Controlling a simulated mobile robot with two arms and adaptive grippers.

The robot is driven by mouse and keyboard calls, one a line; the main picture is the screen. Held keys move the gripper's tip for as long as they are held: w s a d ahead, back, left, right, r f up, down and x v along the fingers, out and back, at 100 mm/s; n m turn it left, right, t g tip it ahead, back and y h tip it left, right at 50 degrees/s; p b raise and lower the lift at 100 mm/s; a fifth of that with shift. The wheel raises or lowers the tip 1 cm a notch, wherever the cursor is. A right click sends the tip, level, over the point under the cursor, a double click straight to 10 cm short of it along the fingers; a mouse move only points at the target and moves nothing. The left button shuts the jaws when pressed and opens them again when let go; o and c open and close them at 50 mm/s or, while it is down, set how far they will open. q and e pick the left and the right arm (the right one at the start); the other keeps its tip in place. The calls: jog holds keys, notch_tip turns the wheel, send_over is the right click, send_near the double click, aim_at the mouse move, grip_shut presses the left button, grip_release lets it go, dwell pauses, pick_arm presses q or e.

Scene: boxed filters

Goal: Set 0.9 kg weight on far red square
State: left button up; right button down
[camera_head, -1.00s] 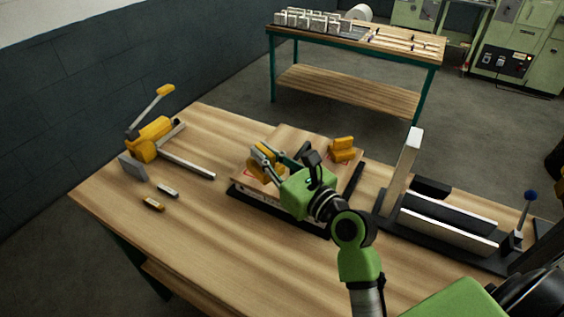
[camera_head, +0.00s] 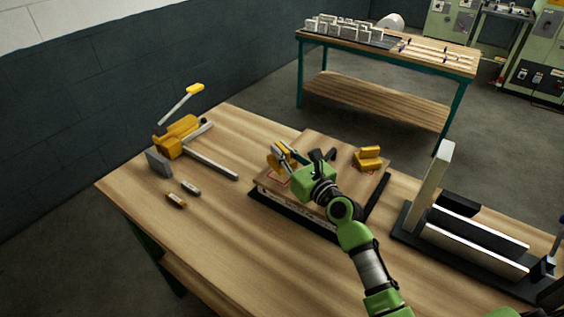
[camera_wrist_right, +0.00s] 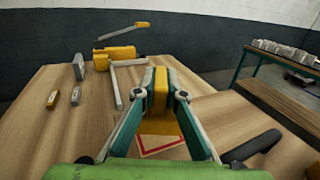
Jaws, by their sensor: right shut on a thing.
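My right gripper (camera_head: 289,157) is shut on a yellow weight (camera_head: 277,161) above the left part of a wooden box top (camera_head: 325,146). In the right wrist view the weight (camera_wrist_right: 160,92) stands between the fingers, with a red-outlined square (camera_wrist_right: 162,148) on the wood below and around it. I cannot tell whether the weight touches the wood. A second yellow weight (camera_head: 368,157) sits on the right part of the same top. The weights' markings are too small to read. My left gripper is not in view.
A yellow tool with a grey bar (camera_head: 180,138) lies at the table's left, near two small markers (camera_head: 176,200). A black and white fixture with an upright post (camera_head: 430,188) stands at right. The front left tabletop (camera_head: 215,225) is clear.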

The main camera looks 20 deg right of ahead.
jog(key=shift+w, duration=0.25)
jog(key=shift+w+d+f+b, duration=0.15)
jog(key=shift+f+b, duration=0.5)
jog(key=shift+f, duration=1)
jog(key=shift+f, duration=0.1)
jog(key=c, duration=2.1)
grip_release()
jog(key=shift+s+f, duration=0.2)
